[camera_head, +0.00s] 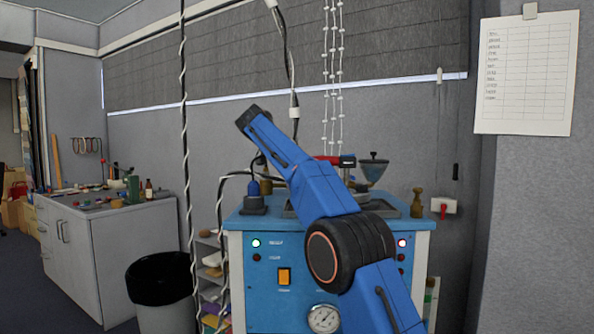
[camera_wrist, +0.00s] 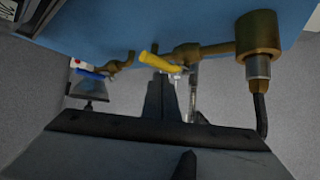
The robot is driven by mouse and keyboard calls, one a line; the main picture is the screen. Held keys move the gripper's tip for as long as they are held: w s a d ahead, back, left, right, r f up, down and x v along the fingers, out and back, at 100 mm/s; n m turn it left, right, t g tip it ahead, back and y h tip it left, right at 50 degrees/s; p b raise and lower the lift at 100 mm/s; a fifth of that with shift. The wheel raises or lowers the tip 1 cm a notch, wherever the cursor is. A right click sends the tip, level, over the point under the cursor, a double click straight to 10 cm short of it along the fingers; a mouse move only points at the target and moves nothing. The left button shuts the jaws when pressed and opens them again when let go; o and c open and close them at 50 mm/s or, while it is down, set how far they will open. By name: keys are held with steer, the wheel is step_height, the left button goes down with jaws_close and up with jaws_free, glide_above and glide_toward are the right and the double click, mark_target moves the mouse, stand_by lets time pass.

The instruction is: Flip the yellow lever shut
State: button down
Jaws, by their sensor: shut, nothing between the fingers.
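The yellow lever (camera_wrist: 160,62) shows in the wrist view, on a brass valve (camera_wrist: 187,54) against the blue machine panel (camera_wrist: 150,20). The lever points left and slightly up in the picture. My gripper (camera_wrist: 163,84) is shut and empty, its dark fingers pointing up at the lever from below. The fingertips are very close to the lever; I cannot tell whether they touch. In the head view my blue arm crosses the blue machine (camera_head: 270,301), and neither the gripper nor the yellow lever can be seen there.
A blue lever (camera_wrist: 88,74) on another brass fitting (camera_wrist: 122,63) is to the left. A large brass cylinder (camera_wrist: 257,34) with a dark pipe is at the right. In the head view, a black bin (camera_head: 160,279) stands left of the machine, and cables hang nearby.

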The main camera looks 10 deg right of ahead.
steer(key=v, duration=0.7)
steer(key=shift+s+r, duration=0.15)
steer(key=shift+a, duration=0.15)
